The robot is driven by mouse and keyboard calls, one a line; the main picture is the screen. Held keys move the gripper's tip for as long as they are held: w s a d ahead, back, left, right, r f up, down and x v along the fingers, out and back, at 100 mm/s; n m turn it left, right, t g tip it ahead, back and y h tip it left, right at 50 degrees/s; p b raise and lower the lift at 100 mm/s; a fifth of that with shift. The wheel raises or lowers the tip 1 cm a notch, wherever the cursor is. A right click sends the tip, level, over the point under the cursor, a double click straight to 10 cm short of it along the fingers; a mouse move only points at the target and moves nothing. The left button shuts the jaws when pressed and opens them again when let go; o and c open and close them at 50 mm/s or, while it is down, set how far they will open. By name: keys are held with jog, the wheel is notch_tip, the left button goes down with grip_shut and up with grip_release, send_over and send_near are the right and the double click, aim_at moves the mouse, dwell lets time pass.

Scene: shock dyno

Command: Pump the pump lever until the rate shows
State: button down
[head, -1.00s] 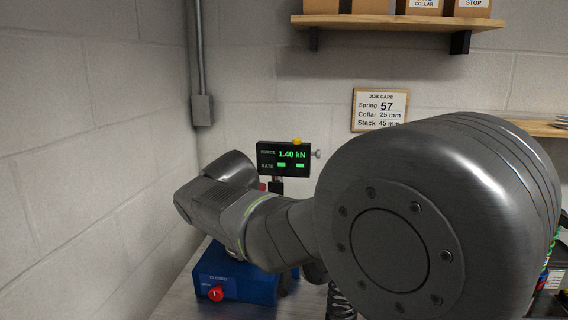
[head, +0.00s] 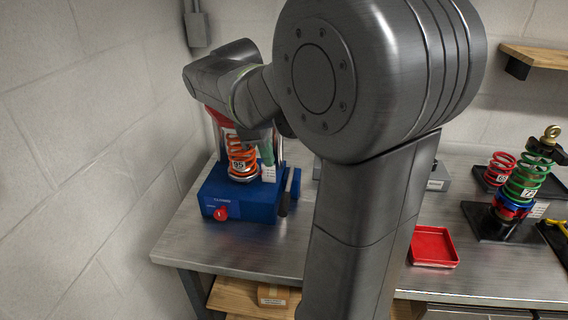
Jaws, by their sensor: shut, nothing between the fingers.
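The blue dyno base (head: 240,212) stands on the bench at left, with a red knob (head: 221,213) on its front. An orange spring (head: 241,158) marked 95 stands upright on it, its top partly behind my arm. A dark upright handle (head: 283,203) at the base's right side looks like the pump lever; its upper part is hard to make out. My arm crosses in front of the dyno's upper part. My gripper's fingers do not show, so I cannot see whether they touch the lever. The force and rate display is not in view.
A red tray (head: 433,246) lies on the bench right of my arm. A green spring (head: 525,178) and a small red spring (head: 500,168) stand at far right. A wall is close on the left. The bench front (head: 230,258) is bare.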

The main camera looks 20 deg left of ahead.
aim_at(281, 202)
jog(key=shift+w+a+r+g+p, duration=0.2)
jog(key=shift+w+r+g+p, duration=0.35)
jog(key=shift+w+r, duration=0.35)
jog(key=shift+s, duration=0.15)
jog(key=d+f, duration=0.1)
jog(key=f, duration=0.8)
jog(key=d+f, duration=0.1)
jog(key=f, duration=0.3)
jog(key=shift+w+d+f, duration=0.3)
jog(key=shift+d, duration=0.05)
jog(key=f+b, duration=0.1)
jog(key=t+b, duration=0.1)
jog(key=f+b, duration=0.1)
jog(key=b, duration=0.1)
jog(key=shift+s+f+t, duration=0.25)
jog(key=shift+f, duration=0.1)
notch_tip(281, 202, down, 4)
jog(key=t+b, duration=0.1)
jog(key=b, duration=0.2)
jog(key=t+b, duration=0.1)
jog(key=b, duration=0.3)
jog(key=shift+r+t+y, duration=0.25)
jog(key=shift+t+y, duration=0.05)
jog(key=shift+y, duration=0.1)
jog(key=shift+s+d+b, duration=0.1)
jog(key=shift+s+b, duration=0.05)
jog(key=shift+b, duration=0.2)
jog(key=shift+f, duration=0.1)
